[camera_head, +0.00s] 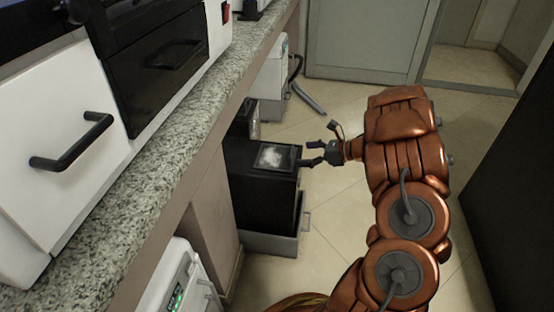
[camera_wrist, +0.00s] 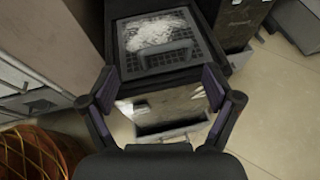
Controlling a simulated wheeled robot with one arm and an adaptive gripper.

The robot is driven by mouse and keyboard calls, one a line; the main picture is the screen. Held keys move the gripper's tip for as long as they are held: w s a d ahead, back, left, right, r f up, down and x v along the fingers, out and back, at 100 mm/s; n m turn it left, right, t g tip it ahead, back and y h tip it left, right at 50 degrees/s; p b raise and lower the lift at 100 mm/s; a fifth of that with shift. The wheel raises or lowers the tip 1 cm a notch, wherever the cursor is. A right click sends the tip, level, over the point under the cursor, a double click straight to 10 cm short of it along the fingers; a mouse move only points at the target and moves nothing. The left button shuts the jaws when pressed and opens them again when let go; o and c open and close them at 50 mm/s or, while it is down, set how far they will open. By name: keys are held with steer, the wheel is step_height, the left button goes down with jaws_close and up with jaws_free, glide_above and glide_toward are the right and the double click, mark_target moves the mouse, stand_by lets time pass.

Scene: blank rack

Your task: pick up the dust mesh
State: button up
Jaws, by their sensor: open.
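The dust mesh (camera_head: 271,156) is a dark grid panel with pale, whitish dust on it, set in the top of a black machine (camera_head: 262,195). In the wrist view the dust mesh (camera_wrist: 125,57) lies beyond my fingertips, with a dark raised handle (camera_wrist: 168,55) at its near side. My gripper (camera_head: 311,153) is just right of the machine's top edge, apart from the mesh. In the wrist view my gripper (camera_wrist: 160,90) has its two fingers spread wide with nothing between them.
A granite counter (camera_head: 160,160) overhangs at the left. A grey open tray (camera_head: 270,243) sits at the machine's base. A white machine with a grey hose (camera_head: 308,98) stands behind. Tiled floor (camera_head: 335,215) is free to the right, before a dark cabinet (camera_head: 515,165).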

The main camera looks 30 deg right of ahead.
mark_target(276, 153)
steer(key=shift+b+x, duration=0.8)
steer(key=shift+x, duration=1.8)
steer(key=shift+d, duration=0.1)
steer(key=shift+c, duration=0.3)
steer(key=c, duration=1)
steer(key=shift+o, duration=0.2)
